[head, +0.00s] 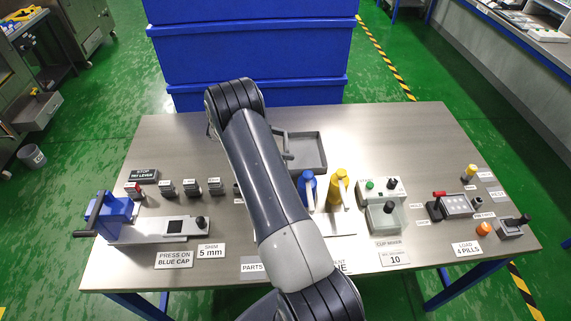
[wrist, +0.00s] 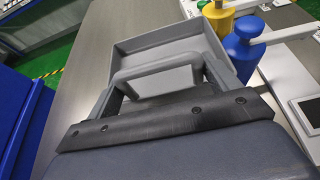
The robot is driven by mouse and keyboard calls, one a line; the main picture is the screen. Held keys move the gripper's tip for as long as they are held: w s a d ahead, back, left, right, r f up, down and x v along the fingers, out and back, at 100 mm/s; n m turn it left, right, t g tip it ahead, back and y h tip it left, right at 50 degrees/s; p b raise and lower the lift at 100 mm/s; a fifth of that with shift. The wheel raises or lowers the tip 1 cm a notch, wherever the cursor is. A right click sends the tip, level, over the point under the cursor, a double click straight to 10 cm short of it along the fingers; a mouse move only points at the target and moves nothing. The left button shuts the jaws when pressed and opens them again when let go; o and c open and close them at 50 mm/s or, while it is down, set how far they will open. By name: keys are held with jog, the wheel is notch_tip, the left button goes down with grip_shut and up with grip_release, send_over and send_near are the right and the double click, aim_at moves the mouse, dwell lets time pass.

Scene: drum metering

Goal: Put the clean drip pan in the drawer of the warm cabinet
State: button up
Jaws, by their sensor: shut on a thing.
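The drip pan is a shallow grey rectangular tray (head: 306,151) with a raised loop handle, at the back middle of the steel table. In the wrist view the pan (wrist: 190,45) lies straight ahead and its inside looks empty. My gripper (wrist: 160,92) is shut on the pan's handle (wrist: 155,70). In the head view my arm hides most of the gripper. I cannot tell whether the pan rests on the table or is just above it. A grey unit with a drawer-like box (head: 38,112) stands at the far left; I cannot tell whether it is the warm cabinet.
Blue (head: 308,191) and yellow (head: 338,188) pump bottles stand just in front of the pan. A cup mixer (head: 383,205) is to their right, and a blue press (head: 115,215) is at the table's left. Stacked blue crates (head: 250,55) stand behind the table. Green floor is open at left.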

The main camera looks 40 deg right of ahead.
notch_tip(320, 180, down, 7)
jog(key=shift+f+b, duration=0.2)
jog(key=shift+b, duration=0.9)
jog(key=shift+f, duration=0.15)
jog(key=o, duration=1.4)
